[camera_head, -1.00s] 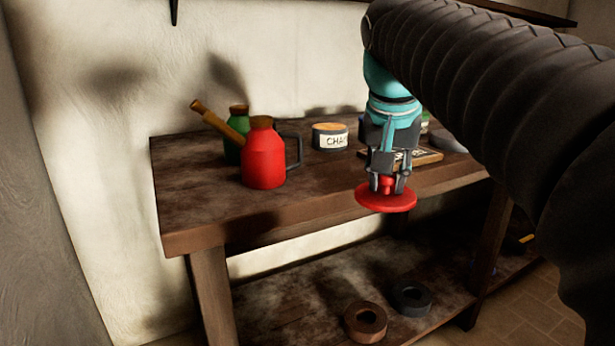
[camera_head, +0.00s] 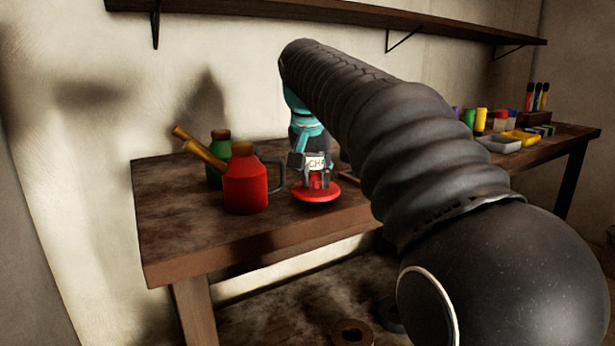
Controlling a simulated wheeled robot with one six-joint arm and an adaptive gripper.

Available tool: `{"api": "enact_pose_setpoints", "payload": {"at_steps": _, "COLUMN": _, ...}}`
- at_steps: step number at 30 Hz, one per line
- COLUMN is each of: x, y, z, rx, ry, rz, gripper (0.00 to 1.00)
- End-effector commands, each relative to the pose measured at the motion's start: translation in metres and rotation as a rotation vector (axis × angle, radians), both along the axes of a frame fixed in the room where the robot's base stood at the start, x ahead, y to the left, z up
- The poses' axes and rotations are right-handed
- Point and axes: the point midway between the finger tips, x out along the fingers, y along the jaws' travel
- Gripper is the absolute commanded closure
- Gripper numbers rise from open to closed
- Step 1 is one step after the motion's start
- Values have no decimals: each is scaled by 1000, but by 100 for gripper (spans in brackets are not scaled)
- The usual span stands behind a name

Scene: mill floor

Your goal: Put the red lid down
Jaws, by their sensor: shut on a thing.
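The red lid (camera_head: 317,194) is a flat round disc with a knob on top, in the middle of the head view. My gripper (camera_head: 318,182) is shut on the lid's knob from above, with the disc level below the fingers. The lid shows over the tabletop, right of the red can; I cannot tell whether it touches the wood. My arm hides the table behind and to the right of the gripper.
A red oil can (camera_head: 245,182) with a brown spout stands left of the lid, a green can (camera_head: 217,155) behind it. The wooden bench (camera_head: 185,225) is clear at front left. A yellow tray (camera_head: 520,138) and several small coloured things stand far right. A wall shelf (camera_head: 350,17) hangs above.

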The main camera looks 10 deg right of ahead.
Motion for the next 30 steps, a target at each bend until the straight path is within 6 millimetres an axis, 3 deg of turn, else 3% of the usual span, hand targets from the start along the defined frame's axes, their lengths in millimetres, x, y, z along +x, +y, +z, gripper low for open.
{"api": "enact_pose_setpoints", "payload": {"at_steps": 7, "x": 27, "y": 9, "z": -1, "rx": 0, "ry": 2, "rz": 1, "gripper": 100}}
{"api": "enact_pose_setpoints", "payload": {"at_steps": 10, "x": 25, "y": 8, "z": -14, "rx": -1, "ry": 3, "rz": 0, "gripper": 100}}
{"api": "enact_pose_setpoints", "payload": {"at_steps": 23, "x": 25, "y": 8, "z": -20, "rx": -1, "ry": 1, "rz": 1, "gripper": 100}}
{"api": "enact_pose_setpoints", "payload": {"at_steps": 24, "x": 25, "y": 8, "z": -19, "rx": -1, "ry": 1, "rz": 1, "gripper": 64}}
{"api": "enact_pose_setpoints", "payload": {"at_steps": 26, "x": 25, "y": 8, "z": -19, "rx": -1, "ry": 1, "rz": 1, "gripper": 49}}
{"api": "enact_pose_setpoints", "payload": {"at_steps": 30, "x": 25, "y": 8, "z": -19, "rx": -1, "ry": 1, "rz": 1, "gripper": 46}}
